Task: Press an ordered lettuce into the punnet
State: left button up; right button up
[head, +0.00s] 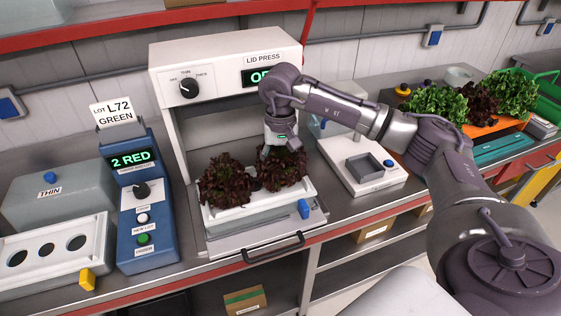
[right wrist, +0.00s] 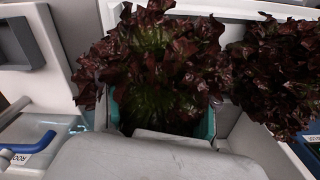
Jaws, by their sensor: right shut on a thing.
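My right gripper (head: 270,153) reaches down inside the lid press (head: 164,90). It is shut on a dark red lettuce (head: 285,170), which also fills the right wrist view (right wrist: 160,70) between the teal finger pads. A second dark red lettuce (head: 225,183) sits close on the left in the head view; it shows at the right of the wrist view (right wrist: 275,65). Both are over the white punnet (head: 258,207) on the press's drawer. The held lettuce's lower end is hidden. The order display (head: 131,159) reads "2 RED". My left gripper is not in view.
A scale (head: 372,177) stands right of the press. Green and red lettuces (head: 435,103) lie in an orange tray at the far right. A grey THIN box (head: 62,190) and a white block with holes (head: 45,248) stand left. A sign (head: 111,111) reads "LOT L72 GREEN".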

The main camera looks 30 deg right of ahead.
aim_at(281, 153)
dwell(0.4)
jog(key=shift+f+b, duration=0.35)
jog(key=shift+b, duration=0.05)
jog(key=shift+f+b, duration=0.6)
jog(key=shift+b, duration=0.05)
dwell(1.4)
jog(key=o, duration=1.5)
jog(key=shift+r+p, duration=2.1)
jog(key=shift+r, duration=1.4)
